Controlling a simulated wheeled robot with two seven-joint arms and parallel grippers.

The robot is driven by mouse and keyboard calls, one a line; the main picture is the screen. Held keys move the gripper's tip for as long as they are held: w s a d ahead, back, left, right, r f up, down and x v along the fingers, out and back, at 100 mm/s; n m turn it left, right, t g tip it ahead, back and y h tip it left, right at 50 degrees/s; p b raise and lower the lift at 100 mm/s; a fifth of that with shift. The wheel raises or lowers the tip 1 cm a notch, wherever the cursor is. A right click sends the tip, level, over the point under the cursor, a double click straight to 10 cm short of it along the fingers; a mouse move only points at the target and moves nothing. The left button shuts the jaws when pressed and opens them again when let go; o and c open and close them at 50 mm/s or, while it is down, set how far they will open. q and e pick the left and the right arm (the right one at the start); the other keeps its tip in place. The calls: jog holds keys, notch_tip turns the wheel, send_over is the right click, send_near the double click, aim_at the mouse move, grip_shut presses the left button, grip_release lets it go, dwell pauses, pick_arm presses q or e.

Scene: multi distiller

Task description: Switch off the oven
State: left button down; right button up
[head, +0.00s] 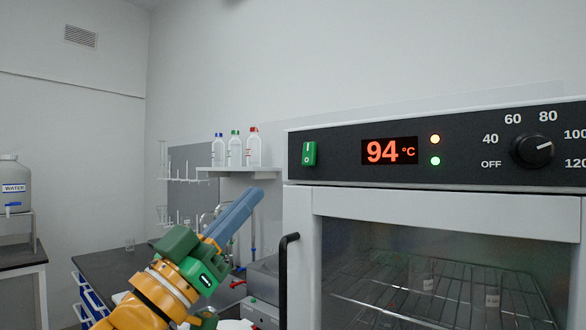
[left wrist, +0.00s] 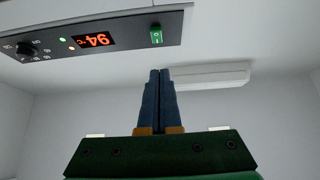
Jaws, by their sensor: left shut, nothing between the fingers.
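The oven (head: 300,210) stands at the right of the head view with its glass door shut. Its black panel carries a green rocker switch (head: 309,154), a red display (head: 389,151) reading 94 °C, two lit lamps and a black dial (head: 531,150) pointing between 80 and 100. The green switch (left wrist: 156,35) also shows in the left wrist view, upside down, above the fingertips and apart from them. My left gripper (head: 255,194) is shut and empty, to the left of the oven and below the switch. My right gripper is in neither view.
The oven door's black handle (head: 284,280) sticks out at the oven's left edge, near my left gripper. Several glass items stand on the rack inside. A shelf (head: 237,170) with capped bottles is behind. A water tank (head: 14,185) stands far left.

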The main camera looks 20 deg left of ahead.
aim_at(305, 159)
pick_arm(q)
jog(key=p+x, duration=0.1)
jog(key=x, duration=0.2)
jog(key=f+p+x, duration=0.1)
jog(key=p+x, duration=0.1)
jog(key=x, duration=0.2)
jog(key=w+p+x, duration=0.1)
jog(key=p+x, duration=0.1)
jog(key=x, duration=0.1)
jog(key=shift+w+d+f, duration=0.15)
jog(key=shift+w+d, duration=0.2)
jog(key=shift+w+d+f, duration=0.1)
jog(key=shift+w+f, duration=0.1)
jog(key=shift+w, duration=0.15)
